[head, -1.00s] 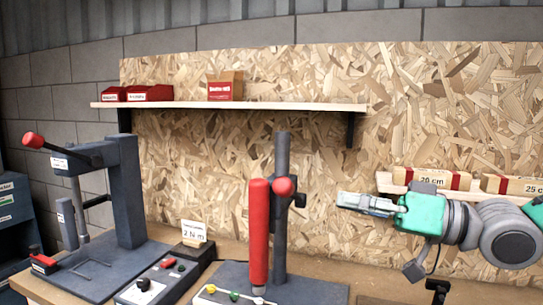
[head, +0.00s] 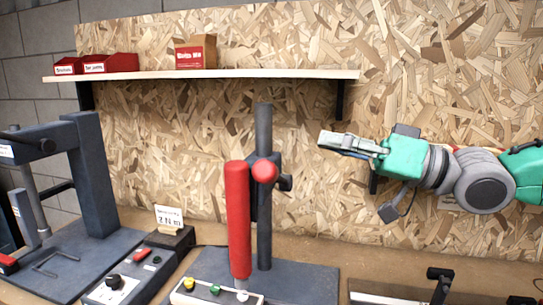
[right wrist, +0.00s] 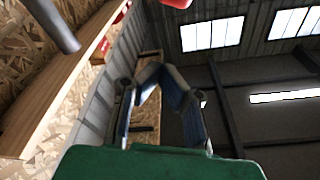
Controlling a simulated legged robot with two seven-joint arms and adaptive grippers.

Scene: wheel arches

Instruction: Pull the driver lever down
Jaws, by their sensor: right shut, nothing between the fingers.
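A dark stand post (head: 264,215) stands in the middle of the head view, with an upright red driver (head: 238,220) in front of it. The lever's red ball knob (head: 265,171) shows beside the driver's top; its arm is mostly hidden behind the knob. My right gripper (head: 324,140) is to the right of the knob and a little higher in the picture, apart from it. Its fingers are shut and empty. In the right wrist view its fingertips (right wrist: 152,70) meet; part of a red thing (right wrist: 175,3) shows at the top edge. My left gripper is out of view.
A wooden shelf (head: 220,75) with red boxes (head: 110,64) runs along the chipboard wall above the stand. A dark press (head: 92,180) stands at left. A control box (head: 125,280) and a label sign (head: 169,217) lie between. A small dark fixture (head: 440,285) is at lower right.

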